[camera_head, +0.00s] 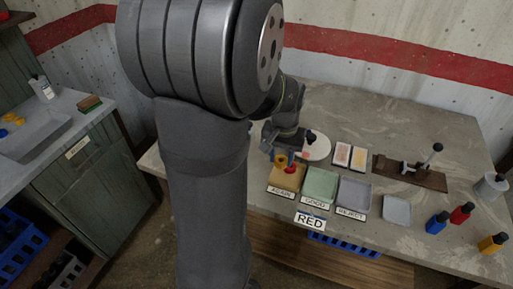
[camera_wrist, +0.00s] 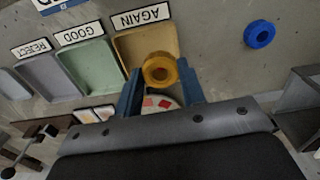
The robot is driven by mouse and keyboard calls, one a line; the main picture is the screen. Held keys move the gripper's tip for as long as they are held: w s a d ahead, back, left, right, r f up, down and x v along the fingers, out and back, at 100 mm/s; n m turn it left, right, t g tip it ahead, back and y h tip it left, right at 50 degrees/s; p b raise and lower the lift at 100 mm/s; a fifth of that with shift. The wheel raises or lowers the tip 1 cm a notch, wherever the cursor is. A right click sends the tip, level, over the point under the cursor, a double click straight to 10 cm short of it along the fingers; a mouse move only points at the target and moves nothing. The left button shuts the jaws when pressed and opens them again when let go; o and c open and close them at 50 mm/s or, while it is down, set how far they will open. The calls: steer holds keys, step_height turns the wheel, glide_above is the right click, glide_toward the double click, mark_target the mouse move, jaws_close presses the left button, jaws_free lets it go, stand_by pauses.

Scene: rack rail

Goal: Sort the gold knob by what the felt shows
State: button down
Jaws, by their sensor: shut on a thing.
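My gripper (camera_wrist: 160,90) is shut on the gold knob (camera_wrist: 160,58), a ring-like piece seen between its blue fingertips in the wrist view. In the head view the gripper is low, by the back of the tan AGAIN tray (camera_head: 287,180). That tray also shows just beyond the knob in the wrist view (camera_wrist: 128,48). I cannot tell whether the knob touches it. Right of it are the green GOOD tray (camera_head: 320,184) and the grey REJECT tray (camera_head: 355,193). A white round pad (camera_head: 318,150) with red marks is partly hidden behind the gripper. A sign reads RED (camera_head: 310,220).
Two pale cards with coloured patches (camera_head: 342,154) lie behind the trays. A lever fixture (camera_head: 412,172) stands right of them. An unlabelled pale tray (camera_head: 396,209) and blue, red and yellow bottles (camera_head: 463,213) are at the right.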

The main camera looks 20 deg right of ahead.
steer(key=shift+m, duration=0.3)
steer(key=shift+s+d+f, duration=0.15)
steer(key=shift+s+f, duration=0.15)
steer(key=shift+f, duration=0.75)
steer(key=shift+s+d+f, duration=0.2)
steer(key=shift+s+f, duration=0.15)
steer(key=shift+f, duration=0.65)
steer(key=shift+s+d+f, duration=0.15)
steer(key=shift+s+f, duration=0.15)
steer(key=shift+f, duration=0.75)
steer(key=shift+f, duration=0.3)
steer(key=c, duration=0.8)
jaws_free()
steer(key=shift+c, duration=0.2)
step_height(320, 180, up, 8)
steer(key=shift+f, duration=4)
